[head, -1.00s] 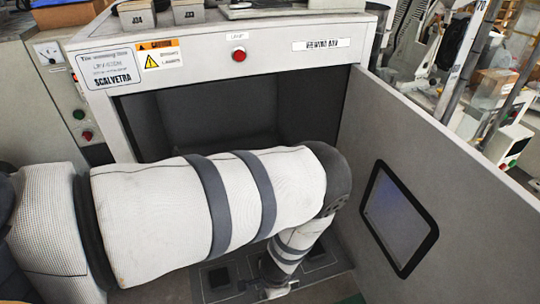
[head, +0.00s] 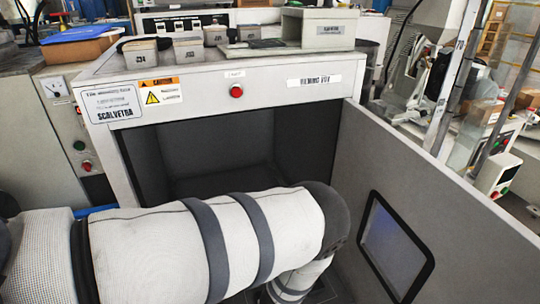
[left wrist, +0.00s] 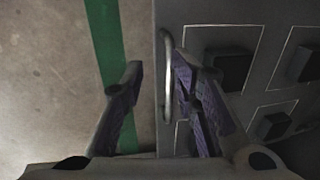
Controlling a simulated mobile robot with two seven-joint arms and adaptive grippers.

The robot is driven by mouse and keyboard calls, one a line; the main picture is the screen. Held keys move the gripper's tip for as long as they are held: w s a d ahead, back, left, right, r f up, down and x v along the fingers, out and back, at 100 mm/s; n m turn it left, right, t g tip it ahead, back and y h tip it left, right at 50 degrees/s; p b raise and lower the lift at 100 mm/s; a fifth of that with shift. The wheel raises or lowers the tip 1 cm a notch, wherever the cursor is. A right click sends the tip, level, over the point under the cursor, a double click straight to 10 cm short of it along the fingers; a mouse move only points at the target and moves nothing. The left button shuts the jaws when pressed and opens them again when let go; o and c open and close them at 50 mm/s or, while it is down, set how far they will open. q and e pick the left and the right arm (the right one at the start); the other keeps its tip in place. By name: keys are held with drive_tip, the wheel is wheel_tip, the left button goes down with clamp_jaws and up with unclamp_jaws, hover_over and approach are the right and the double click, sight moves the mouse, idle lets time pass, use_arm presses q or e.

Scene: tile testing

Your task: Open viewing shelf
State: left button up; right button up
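The viewing box (head: 352,95) is a light grey cabinet with a dark, open front in the head view. Its grey shelf (left wrist: 220,12) shows in the left wrist view, with white-outlined squares and dark blocks on them. A pale bar handle (left wrist: 167,100) runs along the shelf's left edge. My left gripper (left wrist: 158,66) is open, with one finger on each side of the handle. I cannot tell whether either finger touches it. In the head view my left arm hides the left gripper and most of the shelf. My right gripper is not in view.
A grey door (head: 440,190) with a dark-framed window (head: 395,245) stands open at the right of the box. Labelled containers (head: 188,50) and a grey bin (head: 330,28) sit on top. A green floor stripe (left wrist: 105,40) lies left of the shelf.

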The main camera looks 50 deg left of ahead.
use_arm(q)
wheel_tip(320, 180, up, 13)
drive_tip(key=d+p, duration=0.2)
drive_tip(key=p, duration=0.7)
drive_tip(key=shift+s+d+r+p, duration=0.2)
drive_tip(key=shift+s+p, duration=0.1)
drive_tip(key=shift+s, duration=0.15)
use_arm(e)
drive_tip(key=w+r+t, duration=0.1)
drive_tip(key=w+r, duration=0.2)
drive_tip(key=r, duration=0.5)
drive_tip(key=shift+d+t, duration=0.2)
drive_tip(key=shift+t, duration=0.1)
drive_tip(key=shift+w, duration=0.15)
use_arm(q)
wheel_tip(320, 180, up, 12)
drive_tip(key=s+d, duration=0.1)
drive_tip(key=d, duration=0.1)
drive_tip(key=shift+f, duration=0.1)
